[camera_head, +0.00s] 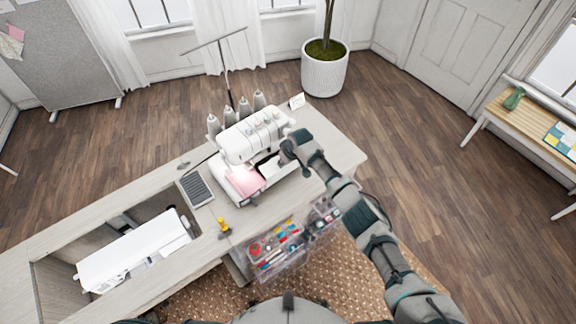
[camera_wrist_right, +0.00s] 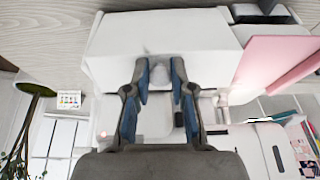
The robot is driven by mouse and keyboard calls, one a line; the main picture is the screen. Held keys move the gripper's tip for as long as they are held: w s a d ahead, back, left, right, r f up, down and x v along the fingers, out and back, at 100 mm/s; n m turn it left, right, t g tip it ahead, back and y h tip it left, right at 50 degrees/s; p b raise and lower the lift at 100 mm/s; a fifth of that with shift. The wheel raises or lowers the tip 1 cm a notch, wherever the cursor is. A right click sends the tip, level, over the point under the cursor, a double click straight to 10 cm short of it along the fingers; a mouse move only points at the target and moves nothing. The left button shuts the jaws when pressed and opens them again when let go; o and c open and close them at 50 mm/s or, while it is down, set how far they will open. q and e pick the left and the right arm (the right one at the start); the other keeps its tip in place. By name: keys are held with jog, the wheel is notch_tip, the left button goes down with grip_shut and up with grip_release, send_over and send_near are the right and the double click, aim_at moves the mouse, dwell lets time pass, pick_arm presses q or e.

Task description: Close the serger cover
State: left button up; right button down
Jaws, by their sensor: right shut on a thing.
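The white serger (camera_head: 250,140) stands on the cabinet top with several grey thread cones behind it. Its white cover (camera_wrist_right: 160,35) appears as a broad panel across the top of the right wrist view, tilted away from the serger's body. My right gripper (camera_head: 288,151) is at the right front of the serger. In the wrist view its two fingers (camera_wrist_right: 160,72) are closed around a small white part at the cover's edge. The exact contact is partly hidden by the fingers. My left gripper is not in view.
Pink fabric (camera_head: 245,181) lies at the front left of the serger. A foot pedal (camera_head: 196,188) and a small yellow item (camera_head: 222,225) are on the cabinet top (camera_head: 330,140). A white sewing machine (camera_head: 135,250) sits in the cabinet's opening. A clear organizer (camera_head: 275,248) is at the front.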

aim_at(278, 158)
jog(key=shift+w+a, duration=0.2)
jog(key=shift+w, duration=0.1)
jog(key=shift+w+a, duration=0.25)
jog(key=shift+a, duration=0.05)
jog(key=shift+w+a+b, duration=0.25)
jog(key=shift+a+b, duration=0.1)
jog(key=shift+a, duration=0.2)
jog(key=shift+r, duration=0.2)
jog(key=shift+w+d, duration=0.15)
jog(key=shift+d, duration=0.1)
jog(key=c, duration=1.4)
grip_release()
jog(key=shift+r, duration=0.1)
jog(key=shift+c, duration=0.2)
jog(key=o, duration=0.4)
jog(key=shift+a, duration=0.15)
jog(key=shift+o, duration=0.2)
jog(key=shift+w+a+f, duration=0.1)
jog(key=shift+a+f, duration=0.05)
jog(key=shift+f, duration=0.05)
jog(key=shift+r, duration=0.2)
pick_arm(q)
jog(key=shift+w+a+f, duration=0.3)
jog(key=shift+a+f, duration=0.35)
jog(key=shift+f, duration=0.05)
pick_arm(e)
jog(key=v, duration=1.1)
jog(key=shift+a+r, duration=0.15)
